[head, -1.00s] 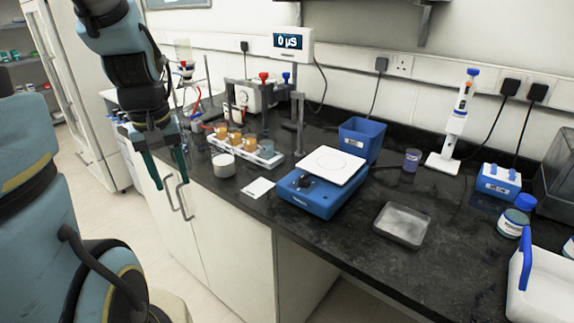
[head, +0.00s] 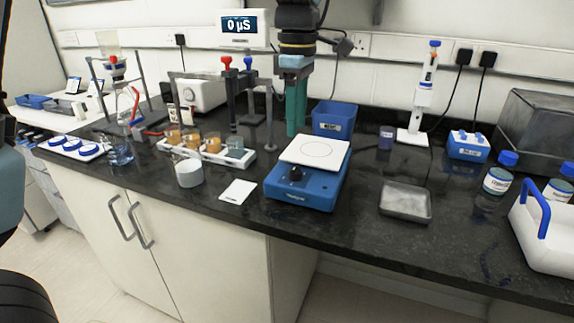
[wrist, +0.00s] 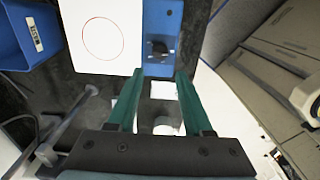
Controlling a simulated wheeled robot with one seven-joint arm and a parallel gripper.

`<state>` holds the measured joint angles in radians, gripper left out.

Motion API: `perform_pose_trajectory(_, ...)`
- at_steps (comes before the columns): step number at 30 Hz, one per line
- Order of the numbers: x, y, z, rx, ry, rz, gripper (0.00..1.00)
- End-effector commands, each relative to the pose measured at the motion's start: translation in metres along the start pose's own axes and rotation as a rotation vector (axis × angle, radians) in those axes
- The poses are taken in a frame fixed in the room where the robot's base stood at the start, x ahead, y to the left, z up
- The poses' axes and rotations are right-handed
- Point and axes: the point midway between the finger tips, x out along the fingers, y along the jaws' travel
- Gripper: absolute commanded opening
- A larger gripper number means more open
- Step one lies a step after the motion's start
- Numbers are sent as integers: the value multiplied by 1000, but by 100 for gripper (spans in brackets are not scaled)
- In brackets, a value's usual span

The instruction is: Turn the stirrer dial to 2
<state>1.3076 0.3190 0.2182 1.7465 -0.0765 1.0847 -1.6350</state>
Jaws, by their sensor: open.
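The stirrer (head: 305,186) is a blue box with a white square top plate (head: 315,152) on the bench. Its black dial (head: 295,174) is on the sloped front at the left; the number it points to is too small to read. In the wrist view the dial (wrist: 160,47) shows beyond the fingertips, beside the white plate (wrist: 100,35).
A white card (head: 238,191) and a white cup (head: 189,173) lie left of the stirrer. A beaker rack (head: 207,150) and a metal post (head: 269,120) stand behind left, a blue bin (head: 334,118) behind. A metal tray (head: 405,201) is at right. Bench front is mostly clear.

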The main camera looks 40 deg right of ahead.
Motion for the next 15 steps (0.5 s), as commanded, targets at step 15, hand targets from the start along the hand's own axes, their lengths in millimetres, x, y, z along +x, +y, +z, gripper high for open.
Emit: perform_pose_trajectory(15, 82, -2, -1, -1, 1, -4, 51)
